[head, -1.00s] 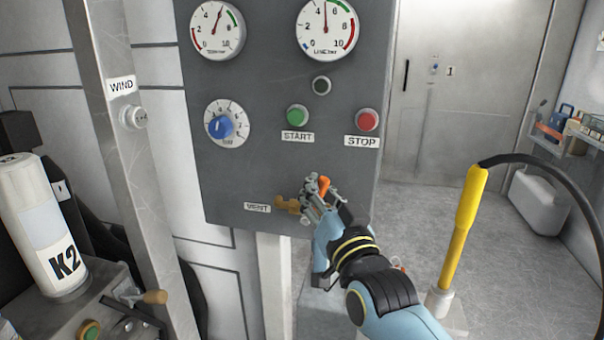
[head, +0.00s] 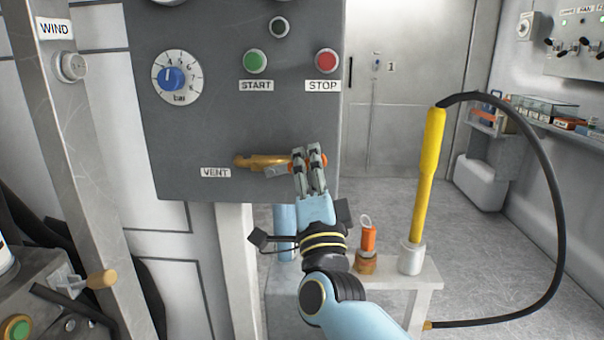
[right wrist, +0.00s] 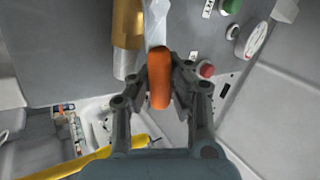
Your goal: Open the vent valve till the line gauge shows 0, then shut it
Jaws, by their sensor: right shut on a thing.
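The brass vent valve (head: 255,161) sticks out to the right of the VENT label (head: 215,172) at the bottom of the grey panel. My right gripper (head: 309,152) is shut on its orange lever handle (head: 297,160), which lies roughly level, pointing right. In the right wrist view the orange handle (right wrist: 160,85) sits between my fingers, with the brass valve body (right wrist: 127,35) beside it. The line gauge is out of the head view, so I cannot read it. My left gripper is not in view.
The grey panel (head: 215,130) carries a blue bar knob (head: 172,78), a green START button (head: 255,61) and a red STOP button (head: 327,61). A yellow rod-shaped tool (head: 428,170) with a black hose stands on a bench at right.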

